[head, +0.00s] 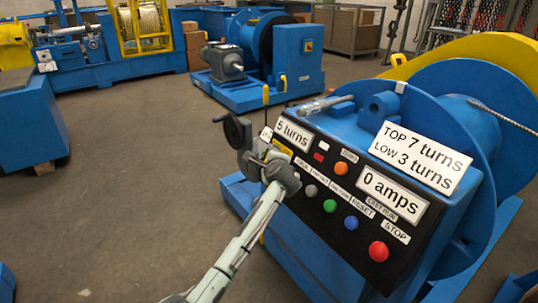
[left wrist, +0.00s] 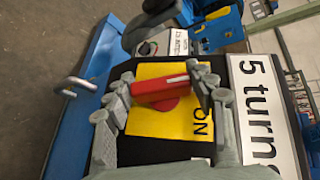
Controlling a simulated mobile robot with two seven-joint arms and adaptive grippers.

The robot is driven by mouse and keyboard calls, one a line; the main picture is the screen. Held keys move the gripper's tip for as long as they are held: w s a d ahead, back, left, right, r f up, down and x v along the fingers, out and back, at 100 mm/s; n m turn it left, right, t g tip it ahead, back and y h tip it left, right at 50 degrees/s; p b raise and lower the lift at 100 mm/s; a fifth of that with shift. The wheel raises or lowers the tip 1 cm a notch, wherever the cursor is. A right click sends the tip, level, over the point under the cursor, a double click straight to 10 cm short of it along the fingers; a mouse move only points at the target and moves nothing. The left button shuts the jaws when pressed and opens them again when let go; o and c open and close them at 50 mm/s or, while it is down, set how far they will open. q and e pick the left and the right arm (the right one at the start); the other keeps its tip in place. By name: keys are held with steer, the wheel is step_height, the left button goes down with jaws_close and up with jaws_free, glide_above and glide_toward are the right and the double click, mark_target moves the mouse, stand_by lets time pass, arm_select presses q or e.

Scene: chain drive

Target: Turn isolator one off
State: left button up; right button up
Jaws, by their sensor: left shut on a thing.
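The isolator is a red handle (left wrist: 165,92) on a yellow plate (left wrist: 150,122) in the left wrist view. The word ON is readable at the plate's lower right. The handle lies across the picture, slightly tilted, with a white stripe. My left gripper (left wrist: 163,95) has its fingers at the handle's two ends and is shut on it. In the head view, my left gripper (head: 270,167) is at the upper left of the black control panel (head: 345,205). It hides the handle there; only part of the yellow plate (head: 283,147) shows. My right gripper is in neither view.
A dark handwheel (head: 236,130) stands close beyond my left gripper. The panel has a "5 turns" sign (head: 294,135), a "0 amps" sign (head: 389,195), several coloured buttons and a red stop button (head: 378,251). Open floor (head: 130,190) lies to the left.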

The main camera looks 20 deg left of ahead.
arm_select(q)
steer(key=n+g+h, duration=0.1)
steer(key=n+g, duration=0.3)
steer(key=g, duration=0.1)
stand_by(0.3)
steer(key=shift+f+h, duration=0.1)
steer(key=shift+h, duration=0.2)
steer(key=o, duration=1.2)
steer(key=shift+s, duration=0.1)
steer(key=v, duration=1.2)
steer(key=shift+w, duration=0.25)
